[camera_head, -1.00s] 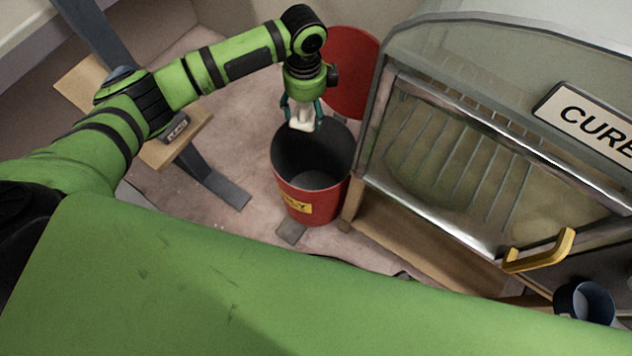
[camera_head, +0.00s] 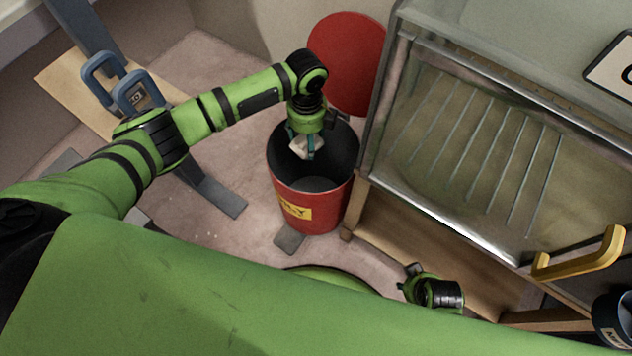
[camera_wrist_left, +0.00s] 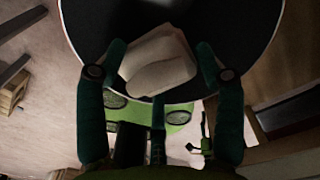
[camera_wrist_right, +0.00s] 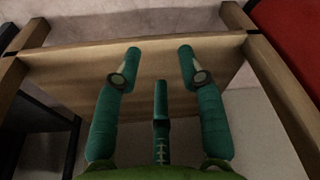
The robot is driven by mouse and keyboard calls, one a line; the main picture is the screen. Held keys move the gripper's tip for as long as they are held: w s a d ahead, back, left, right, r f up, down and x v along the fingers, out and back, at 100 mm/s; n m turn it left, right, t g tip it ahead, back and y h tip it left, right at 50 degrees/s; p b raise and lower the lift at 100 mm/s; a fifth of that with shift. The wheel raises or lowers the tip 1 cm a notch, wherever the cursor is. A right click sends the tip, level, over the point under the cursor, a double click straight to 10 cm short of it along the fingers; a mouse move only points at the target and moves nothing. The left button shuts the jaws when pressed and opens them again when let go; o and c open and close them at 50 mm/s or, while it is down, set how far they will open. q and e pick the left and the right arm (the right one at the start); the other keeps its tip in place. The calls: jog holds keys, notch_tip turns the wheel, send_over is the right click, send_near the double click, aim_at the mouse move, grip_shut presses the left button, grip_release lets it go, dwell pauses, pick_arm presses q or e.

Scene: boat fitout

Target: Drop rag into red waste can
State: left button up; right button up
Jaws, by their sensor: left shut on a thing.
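The red waste can (camera_head: 312,205) stands open on the floor, with a yellow label on its front and a dark inside. Its round red lid (camera_head: 350,60) stands upright behind it. My left gripper (camera_head: 303,150) points down into the can's mouth and is shut on the whitish rag (camera_head: 300,147). In the left wrist view the rag (camera_wrist_left: 157,62) is bunched between the fingertips, with the can's dark interior (camera_wrist_left: 105,25) beyond. My right gripper (camera_wrist_right: 160,62) is open and empty in the right wrist view, facing a wooden frame.
A glass-fronted curing cabinet (camera_head: 470,140) with a yellow handle (camera_head: 580,254) stands close right of the can on wooden legs. A dark cup (camera_head: 612,318) is at lower right.

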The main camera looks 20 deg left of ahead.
pick_arm(q)
jog(key=shift+f+b, duration=0.85)
jog(key=shift+f, duration=0.3)
pick_arm(e)
notch_tip(320, 180, up, 6)
jog(key=w, duration=0.1)
jog(key=shift+w+r, duration=0.2)
jog(key=shift+w, duration=0.2)
pick_arm(q)
jog(key=o, duration=1.1)
notch_tip(320, 180, up, 12)
